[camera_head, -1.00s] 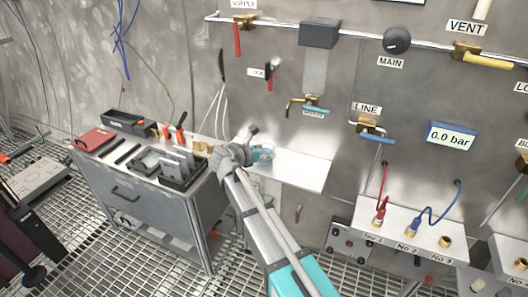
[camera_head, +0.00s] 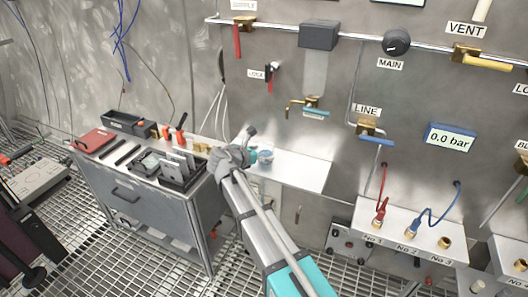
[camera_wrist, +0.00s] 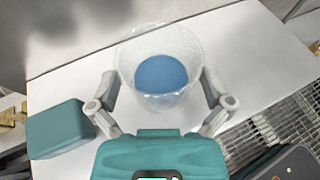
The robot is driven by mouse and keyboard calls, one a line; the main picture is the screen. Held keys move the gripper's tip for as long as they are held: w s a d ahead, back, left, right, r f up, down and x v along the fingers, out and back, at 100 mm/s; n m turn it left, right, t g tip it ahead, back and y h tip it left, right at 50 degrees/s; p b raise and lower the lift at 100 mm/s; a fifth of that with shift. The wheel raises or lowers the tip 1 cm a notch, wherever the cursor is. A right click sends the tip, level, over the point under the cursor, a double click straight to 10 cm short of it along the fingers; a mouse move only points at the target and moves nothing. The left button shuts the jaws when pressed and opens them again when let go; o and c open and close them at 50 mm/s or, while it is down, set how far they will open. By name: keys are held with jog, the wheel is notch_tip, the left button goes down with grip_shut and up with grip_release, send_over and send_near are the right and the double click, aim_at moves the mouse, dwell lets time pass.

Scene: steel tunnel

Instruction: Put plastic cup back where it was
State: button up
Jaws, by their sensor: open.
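The clear plastic cup (camera_head: 265,157), with something blue inside, stands upright on the white shelf (camera_head: 305,172) fixed to the steel wall. In the wrist view the same cup (camera_wrist: 160,62) sits ahead of my palm, its near side between my two grey fingers. My gripper (camera_wrist: 161,84) is open, with one finger on each side of the cup. Whether a finger touches the cup I cannot tell. In the head view my gripper (camera_head: 252,145) is at the left end of the shelf, just left of the cup.
A workbench (camera_head: 150,190) with a red case (camera_head: 93,140) and black trays is left of the shelf. A dispenser with a tap (camera_head: 310,108) hangs on the wall above the shelf. The right part of the shelf is clear.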

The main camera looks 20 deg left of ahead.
jog(key=p+v, duration=0.3)
jog(key=v, duration=0.8)
dwell(1.6)
